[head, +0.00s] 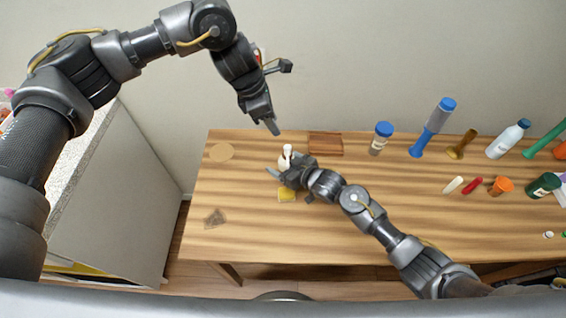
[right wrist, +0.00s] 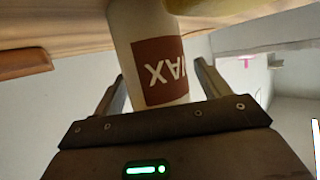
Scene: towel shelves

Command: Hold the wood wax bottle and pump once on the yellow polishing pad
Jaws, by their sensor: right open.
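The white wax bottle (head: 283,161) with a white pump top stands on the wooden table, just behind the yellow polishing pad (head: 287,196). In the right wrist view the bottle (right wrist: 150,50) shows a red-brown label reading WAX, upside down. My right gripper (head: 283,180) is open at the bottle, with one finger on each side of it and visible gaps. The gripper partly hides the bottle and pad in the head view. My left gripper (head: 272,127) hangs above and slightly left of the pump top, pointing down, apart from it. Its finger gap cannot be made out.
A brown wooden block (head: 326,144) lies right of the bottle. A blue-capped jar (head: 381,138) and several bottles and tools fill the right. The table's left part is mostly clear.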

